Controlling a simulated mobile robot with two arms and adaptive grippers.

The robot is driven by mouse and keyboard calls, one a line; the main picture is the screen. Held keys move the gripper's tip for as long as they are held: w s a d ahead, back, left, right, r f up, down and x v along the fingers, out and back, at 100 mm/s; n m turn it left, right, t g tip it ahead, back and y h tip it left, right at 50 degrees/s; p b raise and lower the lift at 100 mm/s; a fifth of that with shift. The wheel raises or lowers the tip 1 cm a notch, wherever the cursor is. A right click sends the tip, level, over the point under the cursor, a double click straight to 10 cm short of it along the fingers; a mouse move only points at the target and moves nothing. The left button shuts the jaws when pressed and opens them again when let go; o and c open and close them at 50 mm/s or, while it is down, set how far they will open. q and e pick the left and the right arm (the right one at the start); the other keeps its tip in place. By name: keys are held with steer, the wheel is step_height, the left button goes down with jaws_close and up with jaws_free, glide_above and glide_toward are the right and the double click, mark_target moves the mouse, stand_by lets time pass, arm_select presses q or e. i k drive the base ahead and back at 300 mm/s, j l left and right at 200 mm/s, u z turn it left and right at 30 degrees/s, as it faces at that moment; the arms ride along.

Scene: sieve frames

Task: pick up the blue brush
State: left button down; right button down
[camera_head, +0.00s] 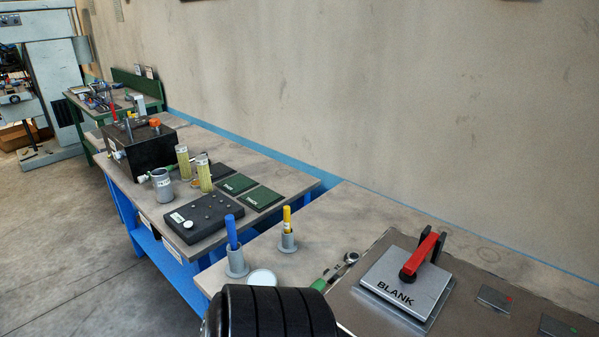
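The blue brush (231,230) stands upright in a grey cylindrical holder (236,263) near the front left corner of the near bench. Only its blue handle shows; its lower end is hidden inside the holder. A yellow brush (287,218) stands in a similar, smaller-looking grey holder (288,241) to its right and further back. Neither of my grippers is in view.
A round white-topped item (262,278) sits close in front of the blue brush's holder. A green-handled tool (330,276) and a plate marked BLANK (400,289) with a red handle lie to the right. A further bench (160,205) holds a black box and cylinders.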

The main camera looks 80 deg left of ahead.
mark_target(230, 226)
steer(key=u, duration=2.95)
